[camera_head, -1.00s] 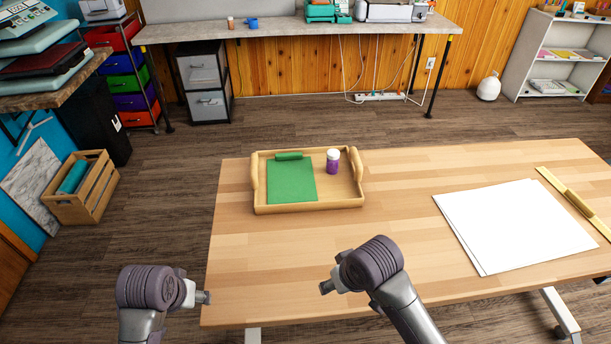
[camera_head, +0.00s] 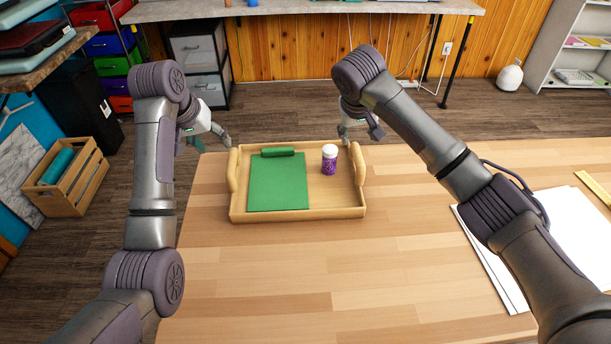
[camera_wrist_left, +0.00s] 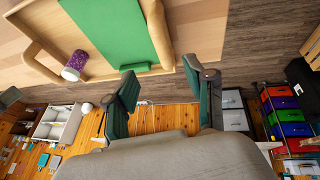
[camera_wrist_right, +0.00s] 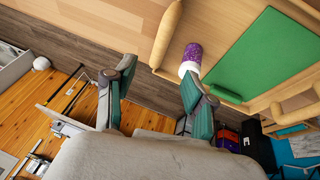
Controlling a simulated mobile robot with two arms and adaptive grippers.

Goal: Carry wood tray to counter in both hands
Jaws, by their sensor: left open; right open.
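The wood tray (camera_head: 300,214) lies flat on the wooden table, with a raised handle at its left and right ends. A green vinyl sheet with a rolled end (camera_head: 278,182) and a purple bottle with a white cap (camera_head: 329,160) are in it. My left gripper (camera_head: 212,142) is open and empty, beyond the tray's far left corner; its fingers (camera_wrist_left: 160,95) show apart in the left wrist view. My right gripper (camera_head: 358,136) is open and empty, by the tray's far right corner; its fingers (camera_wrist_right: 155,95) show apart in the right wrist view. Neither visibly touches the tray.
White sheets (camera_head: 540,235) and a yellow ruler (camera_head: 595,195) lie at the table's right. A long grey counter (camera_head: 300,8) stands against the back wall, with floor between it and the table. A wooden crate (camera_head: 85,190) sits on the floor at left.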

